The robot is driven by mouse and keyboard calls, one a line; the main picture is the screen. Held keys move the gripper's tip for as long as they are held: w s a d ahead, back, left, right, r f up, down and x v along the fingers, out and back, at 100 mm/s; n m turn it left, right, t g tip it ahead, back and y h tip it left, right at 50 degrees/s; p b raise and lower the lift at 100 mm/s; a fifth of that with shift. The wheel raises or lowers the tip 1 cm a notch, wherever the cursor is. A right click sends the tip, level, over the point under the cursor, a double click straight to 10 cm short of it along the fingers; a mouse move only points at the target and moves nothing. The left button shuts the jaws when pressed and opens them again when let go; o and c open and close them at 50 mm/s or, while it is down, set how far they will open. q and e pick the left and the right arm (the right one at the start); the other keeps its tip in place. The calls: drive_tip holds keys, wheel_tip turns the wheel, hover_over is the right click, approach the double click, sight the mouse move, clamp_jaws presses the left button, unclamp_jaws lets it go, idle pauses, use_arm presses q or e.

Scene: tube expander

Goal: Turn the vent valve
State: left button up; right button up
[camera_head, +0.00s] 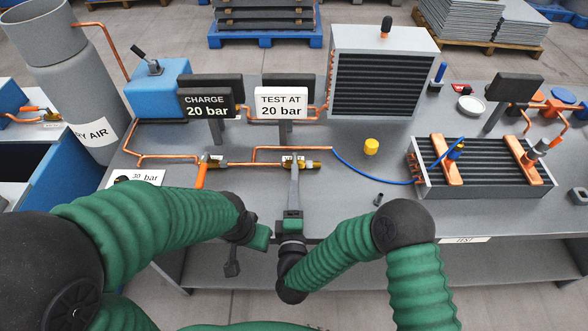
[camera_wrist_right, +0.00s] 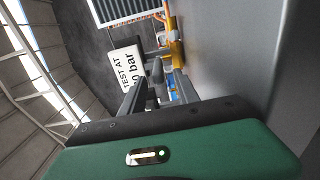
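A brass valve (camera_head: 303,164) sits on the copper line below the TEST AT 20 bar sign (camera_head: 281,102); its small label is mostly hidden by my right gripper. My right gripper (camera_head: 294,172) reaches up to this valve from the front. In the right wrist view, its two grey fingers (camera_wrist_right: 158,88) stand apart, with a dark piece between or just beyond them; I cannot tell whether they touch it. The brass valve body (camera_wrist_right: 175,46) shows ahead of them. A second valve (camera_head: 211,161) with an orange lever is further left. My left gripper (camera_head: 232,263) hangs near the front edge, its opening unclear.
A yellow cap (camera_head: 371,146) stands behind the hose. The CHARGE 20 bar sign (camera_head: 207,104) and a tall finned unit (camera_head: 378,75) stand behind. Bare bench (camera_head: 345,210) lies right of the right gripper.

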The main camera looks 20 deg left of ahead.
sight(295, 171)
drive_tip(key=x, duration=0.8)
drive_tip(key=shift+w+d, duration=0.1)
drive_tip(key=shift+w, duration=0.3)
drive_tip(key=shift+c, duration=0.6)
clamp_jaws()
drive_tip(key=shift+s+f, duration=0.1)
drive_tip(key=shift+f, duration=0.2)
